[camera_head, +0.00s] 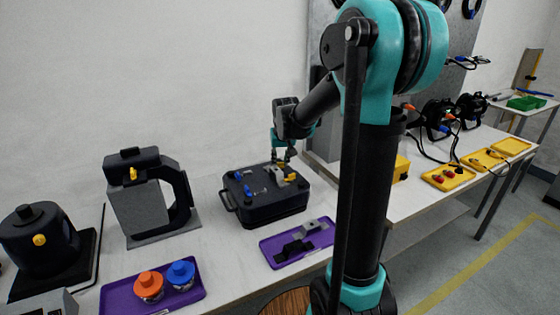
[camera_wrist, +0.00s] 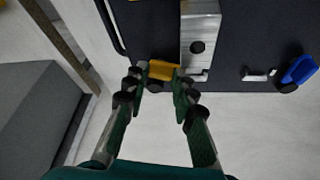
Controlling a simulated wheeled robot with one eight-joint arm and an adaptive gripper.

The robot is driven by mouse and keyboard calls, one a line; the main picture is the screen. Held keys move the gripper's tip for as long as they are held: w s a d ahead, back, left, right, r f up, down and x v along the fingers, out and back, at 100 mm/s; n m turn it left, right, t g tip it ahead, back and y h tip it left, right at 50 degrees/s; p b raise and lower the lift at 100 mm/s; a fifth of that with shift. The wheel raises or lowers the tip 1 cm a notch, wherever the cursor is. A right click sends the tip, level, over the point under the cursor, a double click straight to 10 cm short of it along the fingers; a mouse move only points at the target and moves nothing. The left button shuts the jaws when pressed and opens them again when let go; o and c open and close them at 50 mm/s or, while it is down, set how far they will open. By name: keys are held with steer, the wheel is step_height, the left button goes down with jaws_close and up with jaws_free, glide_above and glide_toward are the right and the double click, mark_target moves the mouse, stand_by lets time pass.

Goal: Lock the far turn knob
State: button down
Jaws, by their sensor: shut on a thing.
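A black case (camera_head: 270,208) lies on the white table. On its top is a pale metal block (camera_head: 276,175), which also shows in the wrist view (camera_wrist: 201,22). A small yellow turn knob (camera_wrist: 162,69) sits at the block's end, near the case's edge. My gripper (camera_wrist: 158,88) is shut on this yellow knob, a fingertip at each side. In the head view my gripper (camera_head: 281,158) reaches down to the case's far side and partly hides the knob. A blue knob (camera_wrist: 299,70) is apart to the right in the wrist view.
A purple tray (camera_head: 268,247) with grey and black parts lies in front of the case. Left stand a grey block in a black clamp (camera_head: 180,195), a black round housing (camera_head: 38,238) and a purple tray (camera_head: 190,302) with orange and blue knobs. A wall rises behind.

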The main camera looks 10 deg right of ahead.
steer(key=shift+n+y, duration=0.4)
steer(key=shift+n, duration=0.6)
steer(key=c, duration=1.2)
jaws_free()
steer(key=v, duration=1.2)
steer(key=shift+w+d, duration=0.1)
